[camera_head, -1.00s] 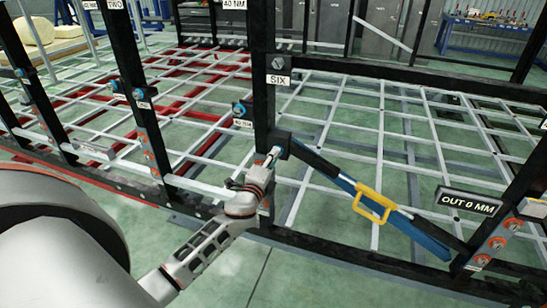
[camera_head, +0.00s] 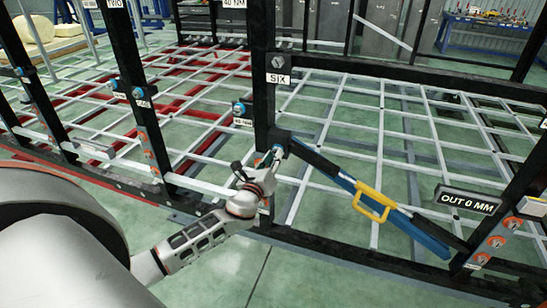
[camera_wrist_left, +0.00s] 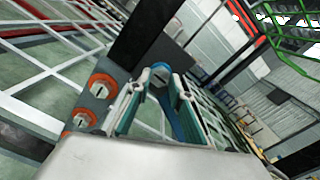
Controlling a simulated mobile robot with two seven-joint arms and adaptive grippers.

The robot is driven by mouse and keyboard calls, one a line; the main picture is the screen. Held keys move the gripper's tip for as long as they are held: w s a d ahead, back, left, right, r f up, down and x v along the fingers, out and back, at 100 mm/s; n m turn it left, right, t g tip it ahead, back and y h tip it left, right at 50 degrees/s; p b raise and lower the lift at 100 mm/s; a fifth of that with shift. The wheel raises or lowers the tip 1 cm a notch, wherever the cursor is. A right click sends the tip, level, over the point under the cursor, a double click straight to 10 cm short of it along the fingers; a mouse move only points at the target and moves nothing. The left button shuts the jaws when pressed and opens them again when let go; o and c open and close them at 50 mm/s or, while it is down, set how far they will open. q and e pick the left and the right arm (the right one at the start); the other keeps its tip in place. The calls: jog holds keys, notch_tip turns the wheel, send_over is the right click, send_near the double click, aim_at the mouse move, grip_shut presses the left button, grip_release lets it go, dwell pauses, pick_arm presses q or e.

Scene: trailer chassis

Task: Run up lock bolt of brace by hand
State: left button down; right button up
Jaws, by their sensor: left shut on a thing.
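The brace (camera_head: 340,180) is a blue and black bar with a yellow handle (camera_head: 372,201). It slopes from the black post marked SIX down to the right. My left gripper (camera_head: 270,159) is at its upper left end, by the post. The left gripper is shut on this bolt. In the head view the fingers and wrist mostly hide the bolt. My right gripper is out of view.
Black posts and rails of the chassis frame (camera_head: 264,70) surround the work spot. A sign reading OUT 0 MM (camera_head: 468,200) is at the right, above orange round fittings (camera_head: 495,243). In the left wrist view, orange fittings (camera_wrist_left: 102,86) lie close left of the fingers.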

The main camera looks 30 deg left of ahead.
pick_arm(q)
jog(key=m, duration=1.1)
jog(key=shift+s+d+f, duration=0.1)
jog(key=shift+f, duration=0.2)
jog(key=shift+m, duration=0.3)
jog(key=c, duration=1.8)
grip_release()
jog(key=shift+r, duration=0.2)
jog(key=v, duration=1.2)
